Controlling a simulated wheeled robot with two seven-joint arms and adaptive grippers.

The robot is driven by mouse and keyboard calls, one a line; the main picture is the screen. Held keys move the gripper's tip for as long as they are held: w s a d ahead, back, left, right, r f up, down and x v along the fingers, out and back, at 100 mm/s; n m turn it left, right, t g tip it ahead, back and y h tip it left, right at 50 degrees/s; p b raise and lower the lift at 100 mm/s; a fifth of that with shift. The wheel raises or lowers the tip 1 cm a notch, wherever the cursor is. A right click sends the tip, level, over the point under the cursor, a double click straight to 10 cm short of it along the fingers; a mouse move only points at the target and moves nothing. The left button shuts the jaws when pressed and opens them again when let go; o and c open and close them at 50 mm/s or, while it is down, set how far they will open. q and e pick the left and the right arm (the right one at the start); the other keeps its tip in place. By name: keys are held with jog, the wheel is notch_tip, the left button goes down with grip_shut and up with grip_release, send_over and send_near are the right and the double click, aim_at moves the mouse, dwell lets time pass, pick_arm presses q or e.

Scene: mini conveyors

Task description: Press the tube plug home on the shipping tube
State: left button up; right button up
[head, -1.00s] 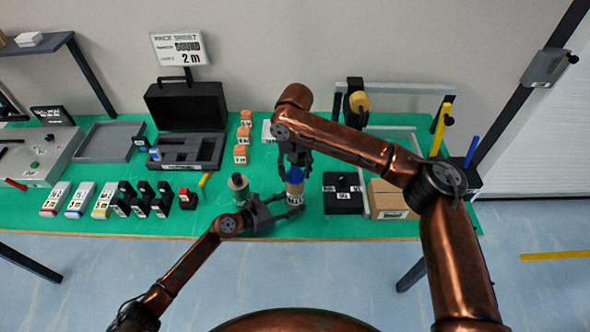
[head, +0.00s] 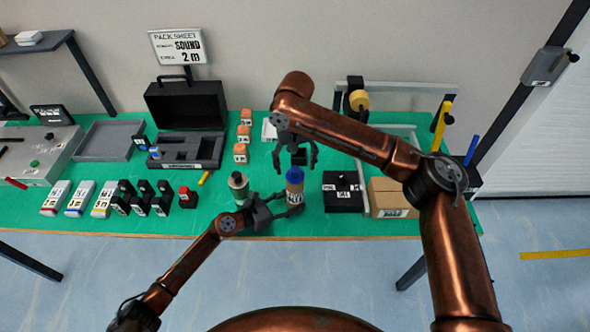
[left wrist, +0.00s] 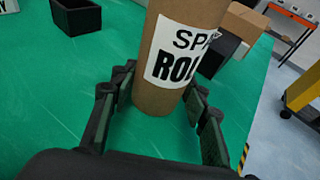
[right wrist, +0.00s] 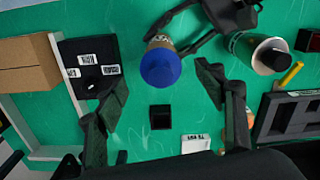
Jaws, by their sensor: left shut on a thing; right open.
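The shipping tube (head: 295,197) is a brown cardboard cylinder with a white label, upright near the table's front edge. The blue tube plug (head: 295,174) sits on its top end; how deep it is seated I cannot tell. My left gripper (head: 287,207) is shut on the tube from the left; the left wrist view shows the tube (left wrist: 180,50) between its fingers. My right gripper (head: 297,164) is open and empty, just behind and above the plug. In the right wrist view the plug (right wrist: 160,67) lies between the spread fingers, apart from both.
A black box (head: 343,193) and cardboard boxes (head: 390,198) stand to the right. A small open black bin (right wrist: 162,117) lies behind the tube.

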aim_at(295, 169)
pick_arm(q)
jog(key=shift+f, duration=0.2)
pick_arm(e)
notch_tip(295, 169, up, 9)
jog(key=shift+f, duration=0.1)
jog(key=shift+c, duration=0.5)
jog(key=shift+n, duration=0.4)
jog(key=c, duration=0.3)
jog(key=n, duration=0.6)
jog(key=shift+w+a, duration=0.1)
jog(key=c, duration=0.6)
jog(key=shift+f+n, duration=0.1)
jog(key=shift+n, duration=0.9)
jog(key=c, duration=0.3)
jog(key=shift+f+n, duration=0.15)
jog(key=shift+n, duration=0.35)
jog(key=c, duration=0.4)
pick_arm(q)
jog(key=shift+r, duration=0.1)
pick_arm(e)
jog(key=shift+f, duration=3.25)
grip_shut()
jog(key=shift+f, duration=0.95)
